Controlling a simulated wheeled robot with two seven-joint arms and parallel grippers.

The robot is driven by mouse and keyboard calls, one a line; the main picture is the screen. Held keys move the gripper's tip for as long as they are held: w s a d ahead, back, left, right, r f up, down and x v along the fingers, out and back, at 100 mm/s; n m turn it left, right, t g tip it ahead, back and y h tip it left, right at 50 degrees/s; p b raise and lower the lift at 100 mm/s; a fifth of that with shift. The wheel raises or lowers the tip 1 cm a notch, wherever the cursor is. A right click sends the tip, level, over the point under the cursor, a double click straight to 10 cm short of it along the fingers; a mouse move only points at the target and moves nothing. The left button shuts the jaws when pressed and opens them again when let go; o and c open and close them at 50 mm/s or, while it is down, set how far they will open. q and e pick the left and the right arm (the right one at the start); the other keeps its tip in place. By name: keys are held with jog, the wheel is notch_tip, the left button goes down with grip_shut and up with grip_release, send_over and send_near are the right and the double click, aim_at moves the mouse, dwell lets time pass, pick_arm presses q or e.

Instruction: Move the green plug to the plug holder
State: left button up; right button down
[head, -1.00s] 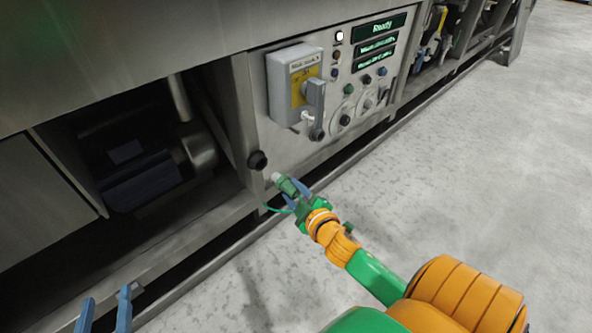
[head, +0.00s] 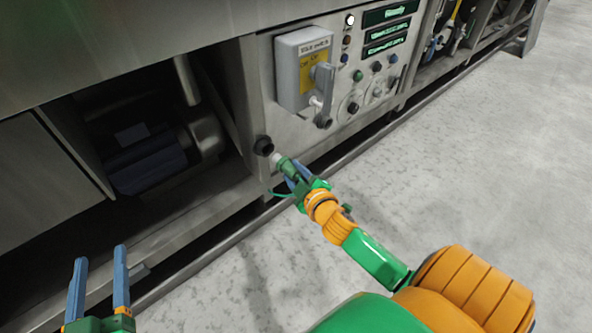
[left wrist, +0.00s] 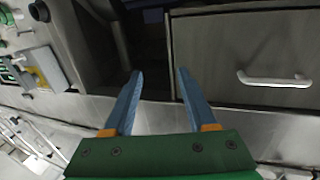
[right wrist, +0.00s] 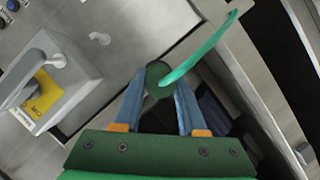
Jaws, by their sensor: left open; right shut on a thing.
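The green plug (head: 284,164), with a pale tip, is held by my right gripper (head: 294,174), whose blue fingers are shut on it. A black round socket on the machine's front panel, apparently the plug holder (head: 263,146), is just up and left of the plug's tip. A small gap seems to remain between them. In the right wrist view the plug (right wrist: 156,74) sits between the fingertips, with a green strap (right wrist: 205,48) curving off it; the socket cannot be made out there. My left gripper (head: 100,256) is open and empty at lower left, in front of the machine.
A grey switch box (head: 303,68) with a yellow plate and lever is on the panel above the socket. Buttons and a display (head: 391,14) are to its right. An open bay with a motor (head: 150,165) lies left. The floor (head: 480,170) at right is clear.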

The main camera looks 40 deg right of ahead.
aim_at(283, 165)
jog(key=shift+w, duration=0.6)
jog(key=shift+w+a+b, duration=0.1)
jog(key=shift+w+b, duration=0.35)
jog(key=shift+w, duration=0.35)
jog(key=shift+r, duration=0.15)
pick_arm(q)
notch_tip(283, 165, up, 8)
jog(key=s+t+h, duration=0.1)
jog(key=t+h, duration=0.1)
jog(key=t, duration=0.2)
jog(key=shift+s+d+r+m+t, duration=0.25)
jog(key=shift+s+d+m+t, duration=0.05)
jog(key=shift+d, duration=0.1)
pick_arm(e)
jog(key=shift+w, duration=0.1)
pick_arm(q)
jog(key=shift+f, duration=0.2)
pick_arm(e)
jog(key=shift+w+a, duration=0.1)
jog(key=shift+w, duration=0.8)
jog(key=shift+w, duration=0.35)
